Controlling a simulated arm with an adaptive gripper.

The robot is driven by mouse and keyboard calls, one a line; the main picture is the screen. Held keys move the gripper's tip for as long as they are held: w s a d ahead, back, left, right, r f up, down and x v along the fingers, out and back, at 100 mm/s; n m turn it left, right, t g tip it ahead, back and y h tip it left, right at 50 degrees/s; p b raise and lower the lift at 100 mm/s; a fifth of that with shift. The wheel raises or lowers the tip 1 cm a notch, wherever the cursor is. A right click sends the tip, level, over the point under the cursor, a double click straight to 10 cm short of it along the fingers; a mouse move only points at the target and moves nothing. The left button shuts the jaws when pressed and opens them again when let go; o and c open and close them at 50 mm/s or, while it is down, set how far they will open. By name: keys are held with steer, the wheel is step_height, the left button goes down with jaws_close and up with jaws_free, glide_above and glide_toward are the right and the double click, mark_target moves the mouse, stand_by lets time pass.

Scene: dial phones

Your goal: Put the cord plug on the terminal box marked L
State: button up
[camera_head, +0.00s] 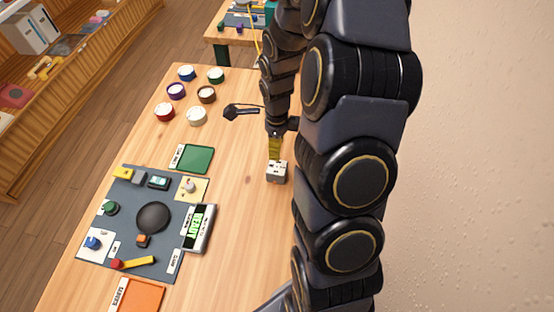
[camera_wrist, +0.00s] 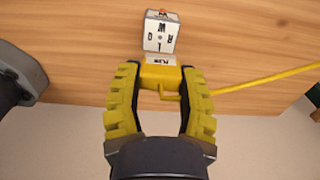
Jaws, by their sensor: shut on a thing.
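A white terminal box (camera_wrist: 160,32) stands on the wooden table, with an orange spot on its far side. Its top carries several letters, with the L on the side nearest my gripper; the box also shows in the head view (camera_head: 277,174). My gripper (camera_wrist: 160,78) has yellow ribbed fingers and is shut on the yellow cord plug (camera_wrist: 160,74). The plug's white label lies right by the L side; I cannot tell whether plug and box touch. A yellow cord (camera_wrist: 250,84) runs right from the plug. In the head view my gripper (camera_head: 275,146) is just behind the box; the plug is hidden.
A black handset-like thing (camera_head: 240,111) lies left of my gripper. Several small round pots, among them a red one (camera_head: 164,112), stand farther back. A green pad (camera_head: 194,159), a grey mat (camera_head: 130,190) with parts, and an orange pad (camera_head: 140,297) lie left. Table around the box is clear.

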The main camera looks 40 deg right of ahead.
mark_target(277, 167)
steer(key=shift+f, duration=2.8)
steer(key=shift+f, duration=0.1)
steer(key=o, duration=1)
step_height(277, 167, up, 12)
steer(key=s+a+r+n+g, duration=0.1)
steer(key=s+a+r+n, duration=0.5)
steer(key=s+n, duration=0.4)
steer(key=s+a+r+n, duration=0.6)
steer(key=s+a+n, duration=0.2)
steer(key=n, duration=0.9)
steer(key=shift+s+a+g, duration=0.4)
steer(key=shift+s, duration=0.75)
